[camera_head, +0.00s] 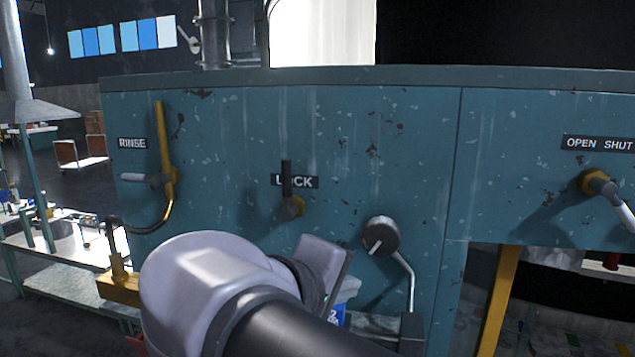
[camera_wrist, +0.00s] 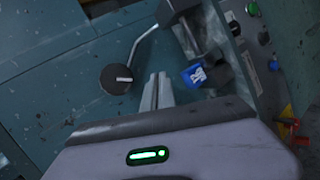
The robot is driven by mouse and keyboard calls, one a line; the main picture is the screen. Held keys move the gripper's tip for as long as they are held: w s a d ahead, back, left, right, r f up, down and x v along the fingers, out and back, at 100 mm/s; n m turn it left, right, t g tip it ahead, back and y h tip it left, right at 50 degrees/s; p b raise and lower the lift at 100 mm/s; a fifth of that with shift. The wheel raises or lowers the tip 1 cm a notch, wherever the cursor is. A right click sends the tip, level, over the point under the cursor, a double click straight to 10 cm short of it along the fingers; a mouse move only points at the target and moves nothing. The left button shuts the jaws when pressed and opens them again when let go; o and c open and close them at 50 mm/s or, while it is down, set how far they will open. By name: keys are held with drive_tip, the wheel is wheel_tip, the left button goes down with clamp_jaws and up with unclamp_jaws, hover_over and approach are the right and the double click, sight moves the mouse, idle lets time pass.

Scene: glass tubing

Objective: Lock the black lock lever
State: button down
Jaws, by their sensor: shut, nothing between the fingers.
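The black lock lever (camera_head: 287,179) stands upright on a brass pivot (camera_head: 291,207) on the teal panel. It covers part of the LOCK label (camera_head: 306,182). I cannot make out the lever in the wrist view. My gripper's fingers (camera_wrist: 157,90) show in the wrist view, together and empty, apart from the lever. In the head view my arm hides the fingertips; my wrist is below the lever, in front of the panel.
A round black knob (camera_head: 381,237) with a bent metal rod (camera_head: 408,280) is right of and below the lever; the knob also shows in the wrist view (camera_wrist: 117,79). A yellow RINSE pipe (camera_head: 164,145) is at left. An OPEN SHUT valve handle (camera_head: 607,190) is at far right.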

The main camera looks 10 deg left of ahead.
sight(289, 187)
drive_tip(key=s+a+r+n+t+y, duration=0.1)
drive_tip(key=s+a+r+n+t, duration=0.1)
drive_tip(key=a+r, duration=0.4)
drive_tip(key=s+a+r+n+t+y+p, duration=0.1)
drive_tip(key=a+r+t, duration=0.3)
drive_tip(key=a, duration=0.8)
wheel_tip(289, 187, up, 2)
drive_tip(key=shift+s+r+n, duration=0.15)
drive_tip(key=shift+s+n, duration=0.35)
drive_tip(key=shift+n, duration=0.3)
drive_tip(key=shift+w, duration=0.1)
drive_tip(key=w+d+p, duration=0.1)
drive_tip(key=w, duration=0.2)
drive_tip(key=w+d+p, duration=0.1)
drive_tip(key=w+d, duration=0.1)
drive_tip(key=w, duration=0.2)
drive_tip(key=w+d+p, duration=0.1)
drive_tip(key=w+d, duration=0.1)
drive_tip(key=w, duration=0.1)
drive_tip(key=shift+w, duration=0.2)
drive_tip(key=shift+d, duration=0.15)
